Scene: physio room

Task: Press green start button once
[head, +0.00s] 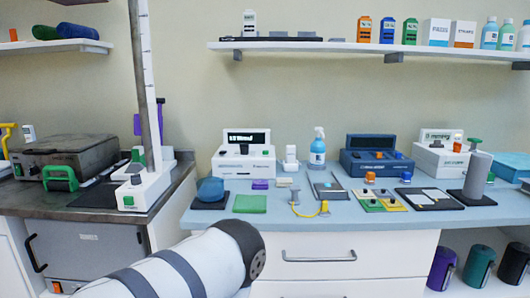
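I cannot tell for certain which part is the start button. A white device on the right (437,161) has a green-topped knob (475,141). One of my arms crosses the bottom from the left and ends in view at a dark round joint. Neither gripper is in view.
A dark blue device (376,165), a spray bottle (318,147), a green cloth (250,204) and a grey cylinder (477,176) stand or lie on the blue counter (290,219). A shelf (340,47) hangs above.

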